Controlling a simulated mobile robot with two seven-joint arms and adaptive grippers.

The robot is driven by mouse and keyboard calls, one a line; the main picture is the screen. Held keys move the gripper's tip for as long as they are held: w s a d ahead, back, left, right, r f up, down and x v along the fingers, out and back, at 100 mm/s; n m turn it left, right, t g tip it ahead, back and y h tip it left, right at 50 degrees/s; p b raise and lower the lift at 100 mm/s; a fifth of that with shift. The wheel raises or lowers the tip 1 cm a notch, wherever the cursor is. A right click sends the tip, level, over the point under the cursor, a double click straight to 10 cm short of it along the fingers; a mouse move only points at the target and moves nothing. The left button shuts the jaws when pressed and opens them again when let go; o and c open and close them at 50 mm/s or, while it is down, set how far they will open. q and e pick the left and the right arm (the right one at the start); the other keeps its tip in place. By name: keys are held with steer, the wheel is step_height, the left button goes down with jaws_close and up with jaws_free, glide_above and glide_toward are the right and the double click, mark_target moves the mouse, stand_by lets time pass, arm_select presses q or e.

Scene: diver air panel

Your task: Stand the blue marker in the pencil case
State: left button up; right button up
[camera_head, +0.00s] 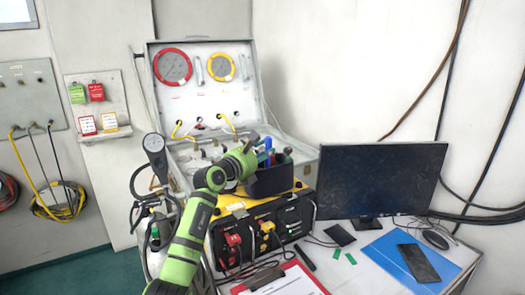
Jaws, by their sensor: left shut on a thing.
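The pencil case (272,182) is a dark, open-topped holder standing on the yellow-topped equipment box. Several pens with dark, green and red parts stick up from it. The blue marker (268,144) is upright at the case's left part, its top showing above the rim. My left gripper (257,148) reaches in from the left at the height of the marker's top and is shut on the blue marker. The marker's lower end is hidden, so I cannot tell how deep it sits or whether it touches the case. My right gripper is not in view.
An open gauge panel case (207,105) stands behind. A monitor (381,180) is at the right, with a blue folder (385,252), a dark tablet (418,263) and a mouse (435,240) in front. A red clipboard (285,281) lies at the front edge.

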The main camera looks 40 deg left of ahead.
arm_select(q)
steer(key=shift+f, duration=0.35)
stand_by(0.3)
steer(key=shift+f, duration=0.25)
stand_by(0.4)
steer(key=o, duration=1)
steer(key=shift+o, duration=0.2)
steer(key=shift+r, duration=0.1)
step_height(320, 180, up, 9)
steer(key=p, duration=0.8)
stand_by(0.4)
